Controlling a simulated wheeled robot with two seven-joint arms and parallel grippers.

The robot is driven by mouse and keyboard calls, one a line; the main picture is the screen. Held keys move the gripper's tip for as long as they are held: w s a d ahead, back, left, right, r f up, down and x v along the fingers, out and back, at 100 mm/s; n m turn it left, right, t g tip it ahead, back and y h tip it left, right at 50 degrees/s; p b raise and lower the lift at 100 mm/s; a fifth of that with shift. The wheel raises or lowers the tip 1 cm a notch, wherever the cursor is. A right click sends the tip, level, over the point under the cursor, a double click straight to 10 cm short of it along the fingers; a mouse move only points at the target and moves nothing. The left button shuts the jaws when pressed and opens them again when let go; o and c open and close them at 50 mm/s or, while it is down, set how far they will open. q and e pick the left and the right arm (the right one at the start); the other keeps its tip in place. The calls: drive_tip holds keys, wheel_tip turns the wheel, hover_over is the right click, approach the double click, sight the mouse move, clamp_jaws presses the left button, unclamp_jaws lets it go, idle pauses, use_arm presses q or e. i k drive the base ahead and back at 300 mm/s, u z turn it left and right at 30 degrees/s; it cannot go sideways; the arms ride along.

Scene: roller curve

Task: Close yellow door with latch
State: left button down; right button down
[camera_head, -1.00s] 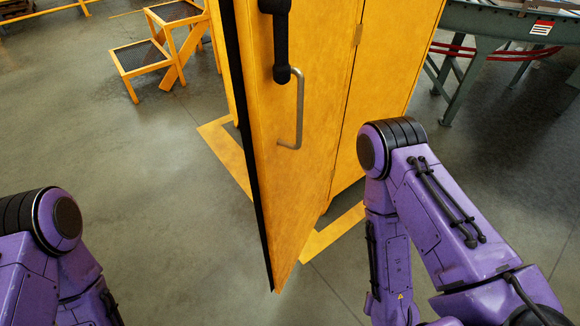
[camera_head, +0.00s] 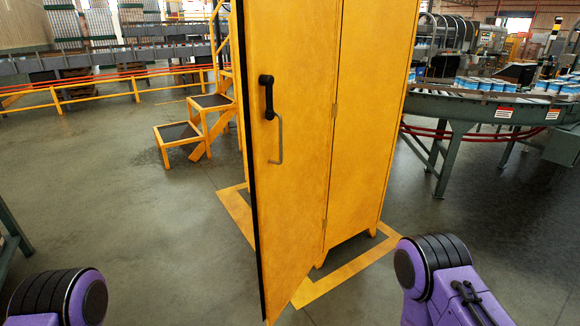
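The yellow door (camera_head: 290,190) stands open in the middle of the view, swung out toward me from the yellow cabinet (camera_head: 365,130). Its hinge side is on the right, and its dark free edge is on the left. A black latch handle (camera_head: 267,97) sits upright on the door's face. A grey metal pull bar (camera_head: 280,142) is just below it. My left arm shows at the bottom left and my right arm at the bottom right. Both grippers are out of view. Neither visible arm part touches the door.
Yellow-framed steps (camera_head: 190,130) stand behind the door on the left. A green conveyor (camera_head: 470,110) with blue-and-white packs is on the right. Yellow floor marking (camera_head: 340,275) surrounds the cabinet's foot. Open grey floor (camera_head: 140,225) lies to the left.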

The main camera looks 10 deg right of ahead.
sight(292, 42)
drive_tip(key=z, duration=0.85)
drive_tip(key=i, duration=0.45)
